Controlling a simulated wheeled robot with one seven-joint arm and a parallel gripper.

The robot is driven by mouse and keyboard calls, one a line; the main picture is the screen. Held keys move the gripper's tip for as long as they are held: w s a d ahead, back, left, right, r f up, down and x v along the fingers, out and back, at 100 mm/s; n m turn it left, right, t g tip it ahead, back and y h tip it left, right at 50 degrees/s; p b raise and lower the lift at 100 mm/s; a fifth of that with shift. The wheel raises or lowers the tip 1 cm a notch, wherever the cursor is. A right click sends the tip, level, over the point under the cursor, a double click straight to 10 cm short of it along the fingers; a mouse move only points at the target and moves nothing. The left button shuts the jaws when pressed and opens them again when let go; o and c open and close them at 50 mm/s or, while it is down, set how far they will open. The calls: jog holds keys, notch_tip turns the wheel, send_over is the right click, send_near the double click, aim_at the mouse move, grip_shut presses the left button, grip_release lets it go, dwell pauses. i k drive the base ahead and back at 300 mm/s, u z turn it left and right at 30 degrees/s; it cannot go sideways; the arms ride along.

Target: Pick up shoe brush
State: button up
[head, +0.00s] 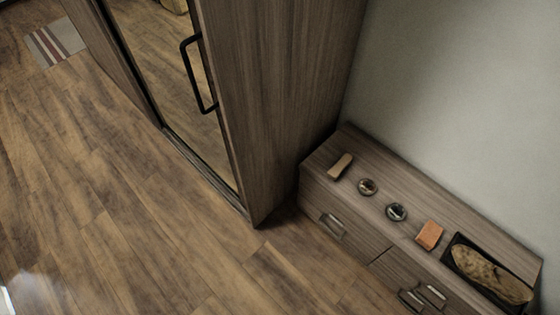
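A small tan, wood-coloured oblong block (341,165), which looks like the shoe brush, lies on top of the low wooden cabinet (385,172) at its far left end. It lies flat near the tall wardrobe's side. Bristles cannot be made out at this size. My gripper is not in view, and nothing touches the block.
Two round tins (367,187) (396,212), an orange block (429,235) and a black tray (461,244) holding a long brown mottled item (490,275) stand along the cabinet top. The tall wardrobe (275,90) has a mirrored door and black handle (190,75). The wooden floor (130,225) is clear.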

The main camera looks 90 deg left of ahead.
aim_at(345, 160)
jog(key=u, duration=2.15)
jog(key=i, duration=0.75)
jog(key=u, duration=2.45)
